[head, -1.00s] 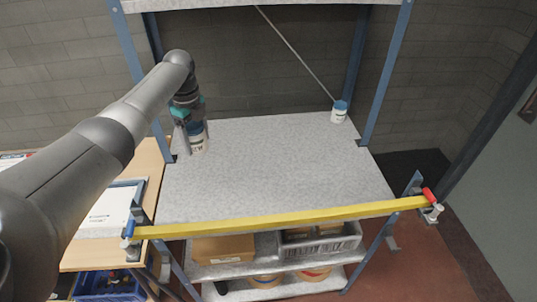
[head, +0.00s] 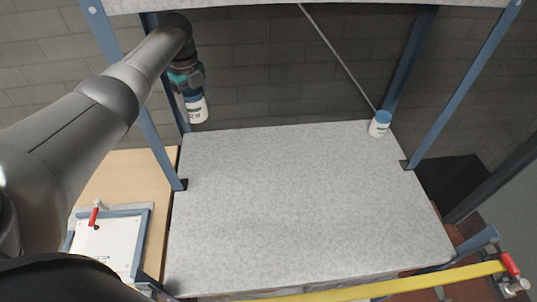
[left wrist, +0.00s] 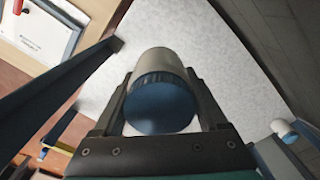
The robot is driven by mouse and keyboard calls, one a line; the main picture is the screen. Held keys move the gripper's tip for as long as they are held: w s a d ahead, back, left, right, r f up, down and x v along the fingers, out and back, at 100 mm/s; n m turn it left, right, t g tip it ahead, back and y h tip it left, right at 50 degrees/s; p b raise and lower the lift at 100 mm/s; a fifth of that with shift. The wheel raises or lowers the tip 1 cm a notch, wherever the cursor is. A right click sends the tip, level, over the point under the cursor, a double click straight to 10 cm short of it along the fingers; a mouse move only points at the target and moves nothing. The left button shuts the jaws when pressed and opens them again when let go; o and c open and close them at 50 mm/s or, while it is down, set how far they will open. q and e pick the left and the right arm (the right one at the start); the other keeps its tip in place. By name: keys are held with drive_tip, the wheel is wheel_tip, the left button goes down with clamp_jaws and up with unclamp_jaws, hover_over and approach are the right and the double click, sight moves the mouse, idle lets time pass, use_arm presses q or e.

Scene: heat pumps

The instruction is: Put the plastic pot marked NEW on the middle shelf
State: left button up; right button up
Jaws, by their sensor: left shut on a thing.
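My left gripper (head: 188,90) is shut on a white plastic pot (head: 197,110) with a blue lid, at the back left of the shelf unit. The pot hangs lid up, and its base shows just above the back edge of the grey shelf board (head: 300,200). In the left wrist view the pot (left wrist: 160,62) sits between both fingers. A second white pot (head: 380,128) with a blue lid stands at the back right of the board. It also shows in the left wrist view (left wrist: 284,129). I cannot read either pot's marking. My right gripper is out of view.
Blue uprights (head: 140,120) flank the board, and another board (head: 250,3) is above. A yellow bar (head: 390,290) crosses the front. A thin diagonal rod (head: 335,55) runs behind. A wooden table (head: 115,180) stands at left. The middle of the board is clear.

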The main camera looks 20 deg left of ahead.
use_arm(q)
drive_tip(key=shift+s+f+b, duration=0.1)
drive_tip(key=shift+f+b, duration=0.3)
drive_tip(key=shift+b, duration=0.1)
wheel_tip(320, 180, down, 14)
drive_tip(key=b, duration=1.3)
drive_tip(key=shift+f+b, duration=0.15)
drive_tip(key=shift+b, duration=0.15)
drive_tip(key=shift+f+b, duration=2.35)
drive_tip(key=shift+f, duration=0.1)
drive_tip(key=shift+f, duration=0.1)
drive_tip(key=o, duration=1.4)
wheel_tip(320, 180, up, 12)
drive_tip(key=p, duration=1.1)
drive_tip(key=shift+p, duration=0.3)
